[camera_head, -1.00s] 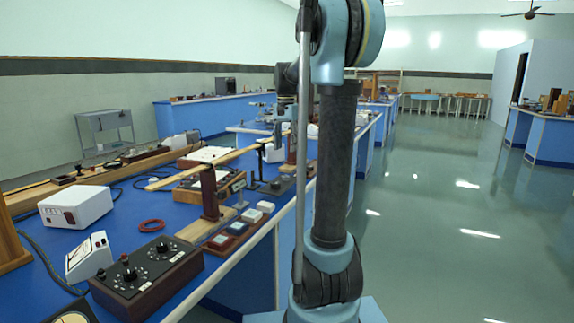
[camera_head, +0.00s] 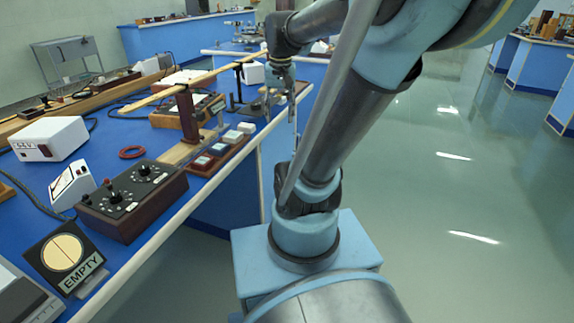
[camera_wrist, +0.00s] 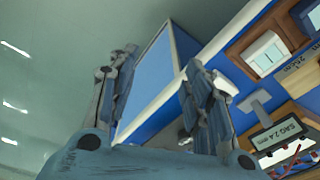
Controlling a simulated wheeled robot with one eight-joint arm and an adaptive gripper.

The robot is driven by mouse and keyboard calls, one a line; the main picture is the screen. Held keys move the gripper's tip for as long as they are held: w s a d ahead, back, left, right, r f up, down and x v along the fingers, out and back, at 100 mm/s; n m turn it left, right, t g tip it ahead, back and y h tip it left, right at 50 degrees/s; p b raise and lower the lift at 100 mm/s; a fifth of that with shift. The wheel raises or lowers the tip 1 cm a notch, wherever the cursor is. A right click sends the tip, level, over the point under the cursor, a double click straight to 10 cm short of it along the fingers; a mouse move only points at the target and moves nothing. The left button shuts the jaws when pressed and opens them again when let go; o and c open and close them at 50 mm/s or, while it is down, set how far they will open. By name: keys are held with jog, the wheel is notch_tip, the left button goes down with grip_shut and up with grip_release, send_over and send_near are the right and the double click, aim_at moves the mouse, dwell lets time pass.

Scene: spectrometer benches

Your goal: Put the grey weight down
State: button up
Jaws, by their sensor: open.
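My gripper (camera_wrist: 160,92) is open in the wrist view, its two fingers wide apart with nothing seen between them. Beyond the fingers are the blue bench side and the floor. In the head view my gripper (camera_head: 285,80) hangs by the bench's front edge, small and partly hidden by my arm. I cannot pick out a grey weight with certainty in either view. A wooden tray (camera_head: 196,172) near the bench edge holds several small coloured and pale blocks. A white block (camera_wrist: 265,48) shows in the wrist view, right of the fingers.
A sign reading SAG 2.4 mm (camera_wrist: 279,134) stands close to the right finger in the wrist view. A wooden post (camera_head: 187,115) carries a long beam on the blue bench. A dial box (camera_head: 133,198) and an EMPTY sign (camera_head: 65,255) stand nearer.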

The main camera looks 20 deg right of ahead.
jog(key=s+f+n, duration=0.2)
jog(key=s+f, duration=0.9)
jog(key=f, duration=0.1)
jog(key=shift+s+f+n+t, duration=0.15)
jog(key=shift+f+n+t, duration=0.2)
jog(key=shift+n+t, duration=0.05)
jog(key=shift+a, duration=0.1)
dwell(0.4)
